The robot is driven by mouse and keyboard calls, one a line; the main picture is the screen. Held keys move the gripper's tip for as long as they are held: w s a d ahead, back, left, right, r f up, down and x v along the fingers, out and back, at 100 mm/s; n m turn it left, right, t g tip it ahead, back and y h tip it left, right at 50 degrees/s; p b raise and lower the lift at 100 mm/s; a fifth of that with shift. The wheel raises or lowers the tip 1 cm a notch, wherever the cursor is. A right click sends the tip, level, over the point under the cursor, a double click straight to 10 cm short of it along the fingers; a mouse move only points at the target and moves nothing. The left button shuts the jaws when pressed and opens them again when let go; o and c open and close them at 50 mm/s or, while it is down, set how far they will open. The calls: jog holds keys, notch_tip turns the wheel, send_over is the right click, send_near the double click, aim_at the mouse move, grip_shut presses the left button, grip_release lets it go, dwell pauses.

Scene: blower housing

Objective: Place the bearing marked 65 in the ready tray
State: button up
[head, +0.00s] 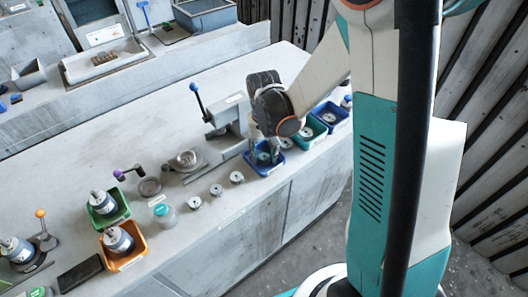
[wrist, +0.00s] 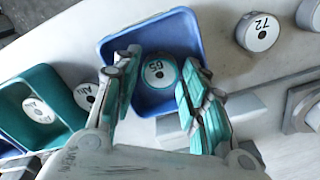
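A round bearing (wrist: 160,72) with a white face and teal rim sits inside a blue tray (wrist: 112,48). Its sideways number looks like 65, though the second digit is hard to read. My gripper (wrist: 160,82) reaches down into the tray with its fingers apart, one on each side of the bearing. A gap shows between the fingers and the bearing. In the head view, my gripper (head: 265,150) is over the same blue tray (head: 265,171) near the bench's front edge. I cannot read which tray is the ready tray.
A bearing marked 72 (wrist: 257,31) stands outside the tray, one of several in a row (head: 216,190). A green tray (wrist: 14,93) with bearings is beside the blue one. A press with a blue-knobbed lever (head: 228,120) stands behind. Jars and an orange tray (head: 124,247) are at left.

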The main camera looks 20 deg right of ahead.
aim_at(264, 156)
notch_tip(264, 156, up, 12)
jog(key=f+p, duration=0.1)
jog(key=p, duration=0.2)
jog(key=s+r+n+t, duration=0.3)
jog(key=s+r+t, duration=0.4)
jog(key=s+r, duration=0.6)
jog(key=shift+s+r, duration=0.2)
jog(key=shift+s, duration=0.8)
jog(key=shift+f+b, duration=0.85)
jog(key=shift+f, duration=0.15)
